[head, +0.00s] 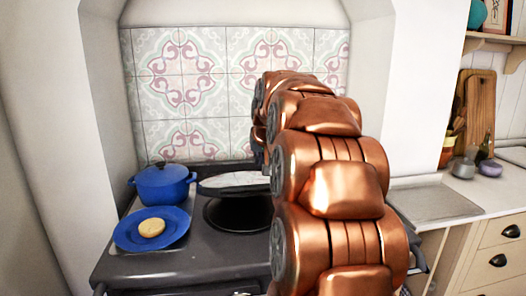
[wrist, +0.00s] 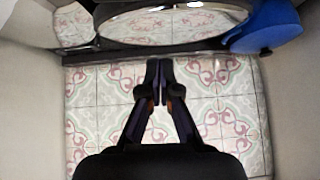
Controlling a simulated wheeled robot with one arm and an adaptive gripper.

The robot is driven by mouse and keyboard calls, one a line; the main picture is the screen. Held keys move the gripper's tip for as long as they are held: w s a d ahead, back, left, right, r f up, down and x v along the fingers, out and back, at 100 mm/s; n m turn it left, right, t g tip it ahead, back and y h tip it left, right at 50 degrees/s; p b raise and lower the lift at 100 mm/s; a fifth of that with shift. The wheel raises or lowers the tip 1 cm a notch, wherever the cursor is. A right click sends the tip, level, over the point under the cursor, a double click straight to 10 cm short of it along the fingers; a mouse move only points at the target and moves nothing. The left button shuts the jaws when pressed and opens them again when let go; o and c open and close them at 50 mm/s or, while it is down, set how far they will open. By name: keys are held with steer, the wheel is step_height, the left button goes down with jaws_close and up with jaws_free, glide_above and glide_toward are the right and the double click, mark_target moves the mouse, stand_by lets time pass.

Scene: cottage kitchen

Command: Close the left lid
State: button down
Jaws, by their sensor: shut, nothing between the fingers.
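The left lid (head: 232,183) is a round, shiny lid at the back of the dark stove, raised above the round dark hotplate (head: 238,214). My arm covers its right end in the head view. In the wrist view the left lid (wrist: 170,25) spans the top as a shiny oval. My gripper (wrist: 160,64) is shut and empty, its fingertips together just below the lid's edge in that picture, in front of the tiles. I cannot tell whether it touches the lid. In the head view my gripper is hidden behind my copper-coloured arm.
A blue pot (head: 162,184) and a blue plate (head: 137,238) with a round bread-like item (head: 151,227) stand on the stove's left. The pot also shows in the wrist view (wrist: 268,28). Another shiny round edge (wrist: 74,27) is at top left there. Patterned tiles (head: 180,85) close off the back.

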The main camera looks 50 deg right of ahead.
mark_target(256, 183)
steer(key=p+x, duration=0.1)
steer(key=x, duration=0.3)
steer(key=shift+w+d+f, duration=0.1)
steer(key=shift+w+f, duration=0.1)
steer(key=shift+f, duration=0.1)
steer(key=shift+s+a+f, duration=0.15)
steer(key=shift+a+f, duration=0.05)
steer(key=shift+f, duration=0.6)
steer(key=shift+f+p, duration=0.4)
steer(key=shift+f, duration=0.7)
